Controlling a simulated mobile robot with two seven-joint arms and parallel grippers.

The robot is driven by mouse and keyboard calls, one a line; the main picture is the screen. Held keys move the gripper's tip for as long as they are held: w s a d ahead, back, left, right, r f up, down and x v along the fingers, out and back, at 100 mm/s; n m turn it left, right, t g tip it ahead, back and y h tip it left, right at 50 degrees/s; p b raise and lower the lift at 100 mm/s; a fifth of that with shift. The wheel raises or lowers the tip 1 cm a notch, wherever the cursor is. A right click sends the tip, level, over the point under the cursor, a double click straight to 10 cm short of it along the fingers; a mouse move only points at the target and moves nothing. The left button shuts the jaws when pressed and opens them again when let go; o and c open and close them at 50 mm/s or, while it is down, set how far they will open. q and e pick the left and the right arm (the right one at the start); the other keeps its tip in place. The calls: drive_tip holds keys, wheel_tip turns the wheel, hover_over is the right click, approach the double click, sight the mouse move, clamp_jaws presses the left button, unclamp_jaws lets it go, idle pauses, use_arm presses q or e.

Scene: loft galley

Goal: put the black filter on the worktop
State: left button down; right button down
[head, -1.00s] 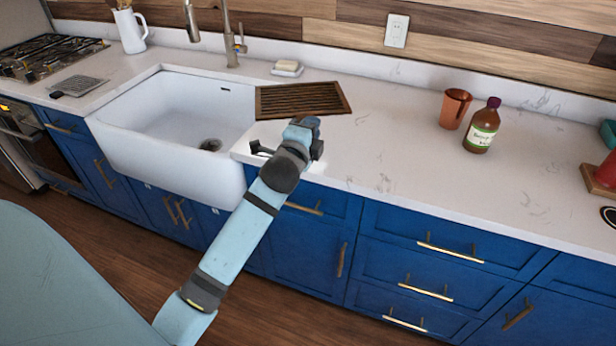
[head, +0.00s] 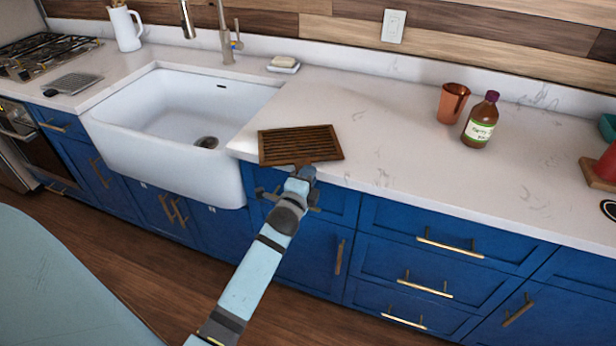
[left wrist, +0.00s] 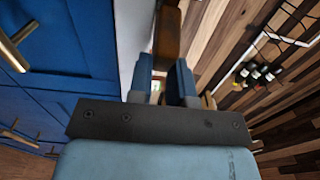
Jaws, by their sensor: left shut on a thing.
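A dark brown, slatted, filter-like panel (head: 299,146) is at the front edge of the worktop (head: 390,140), just right of the sink. My left gripper (head: 303,177) is shut on its near edge, in front of the worktop edge. I cannot tell whether the panel touches the worktop or hangs just above it. In the left wrist view the panel (left wrist: 168,35) shows edge-on, brown, between the fingers of my left gripper (left wrist: 162,75). The panel looks brown rather than black. My right gripper is out of view.
The white sink (head: 165,150) is left of the panel. A soap dish (head: 283,66) stands behind it. A copper cup (head: 452,103) and a brown bottle (head: 480,120) stand to the right. A grey slatted plate (head: 72,84) lies near the stove. The worktop between panel and cup is clear.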

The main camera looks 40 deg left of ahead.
use_arm(q)
drive_tip(key=c, duration=1.1)
unclamp_jaws()
drive_tip(key=shift+f, duration=0.1)
drive_tip(key=shift+o, duration=0.2)
drive_tip(key=shift+r, duration=0.2)
drive_tip(key=shift+s+f, duration=0.1)
